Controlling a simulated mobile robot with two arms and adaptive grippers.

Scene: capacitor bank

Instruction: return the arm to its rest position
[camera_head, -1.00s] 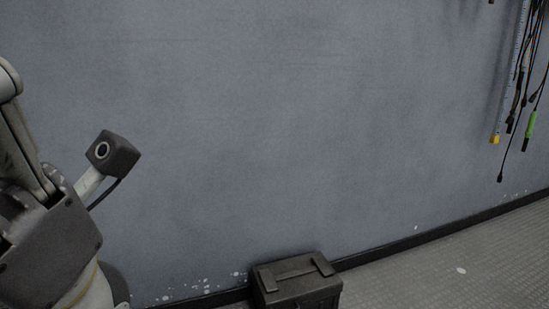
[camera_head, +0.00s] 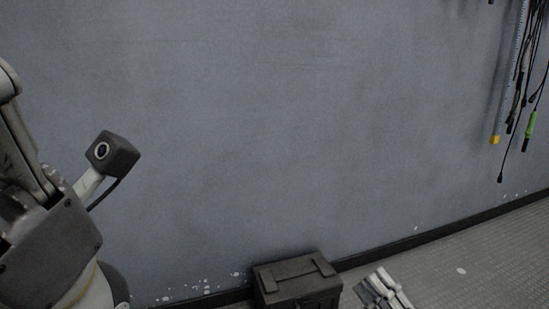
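My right gripper (camera_head: 384,288) shows at the bottom edge, just right of the dark case, as a small pale and grey part. Most of it and its arm lie below the picture, and I cannot tell whether its fingers are open or shut. I see nothing held in it. My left arm fills the left edge, with pale links, a dark grey housing and a small box-shaped camera on a stalk. The fingers of my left gripper are not visible.
A dark lidded case (camera_head: 297,279) stands on the floor against the blue-grey wall (camera_head: 270,130). Several cables (camera_head: 520,90) hang at the upper right, one with a green part (camera_head: 531,124). The grey floor (camera_head: 490,255) at the lower right is mostly clear.

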